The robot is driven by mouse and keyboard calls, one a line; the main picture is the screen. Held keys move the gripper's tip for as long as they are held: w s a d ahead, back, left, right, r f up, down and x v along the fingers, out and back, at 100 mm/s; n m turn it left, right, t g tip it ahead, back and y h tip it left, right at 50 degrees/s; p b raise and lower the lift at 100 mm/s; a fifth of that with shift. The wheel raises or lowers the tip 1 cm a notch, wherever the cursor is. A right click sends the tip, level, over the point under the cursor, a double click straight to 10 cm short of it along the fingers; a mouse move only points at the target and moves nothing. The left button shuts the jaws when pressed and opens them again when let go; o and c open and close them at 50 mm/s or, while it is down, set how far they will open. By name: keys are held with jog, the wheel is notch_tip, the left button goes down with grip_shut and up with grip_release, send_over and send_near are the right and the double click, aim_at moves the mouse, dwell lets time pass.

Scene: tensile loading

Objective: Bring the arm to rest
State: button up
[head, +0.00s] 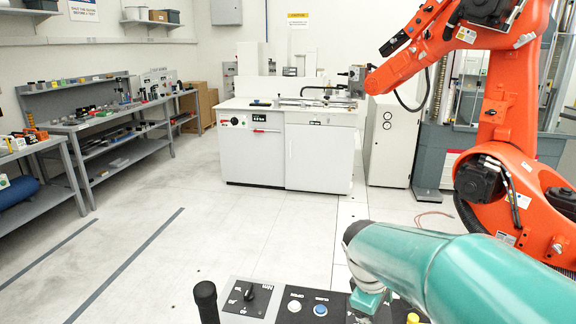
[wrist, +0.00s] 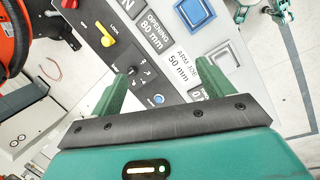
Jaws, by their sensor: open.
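My teal arm (head: 450,270) reaches in from the lower right of the head view, above a control panel (head: 240,296). In the wrist view my gripper (wrist: 165,82) has its two green fingers spread apart, with nothing held between them. The fingers point over the control panel (wrist: 165,80), which bears labels, a blue square button (wrist: 194,12), a yellow lever (wrist: 107,33) and a small round blue button (wrist: 158,99). I cannot tell how far the fingertips are from the panel. In the head view the fingers are mostly hidden by the arm.
A large orange robot arm (head: 498,110) stands close on the right. A black stick (head: 206,300) rises at the panel's left. A white cabinet bench (head: 320,150) stands ahead, and grey shelving (head: 85,125) lines the left wall. The floor (head: 200,215) between is clear.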

jog(key=s+a+r+m+t+y, duration=0.1)
jog(key=s+r+m+t, duration=0.1)
jog(key=s+m, duration=0.3)
jog(key=s+a+r+m+t+y, duration=0.2)
jog(key=s+r+m, duration=0.3)
jog(key=s, duration=0.5)
jog(key=shift+s+r+t, duration=0.2)
jog(key=shift+t, duration=0.1)
jog(key=shift+d, duration=0.1)
dwell(1.8)
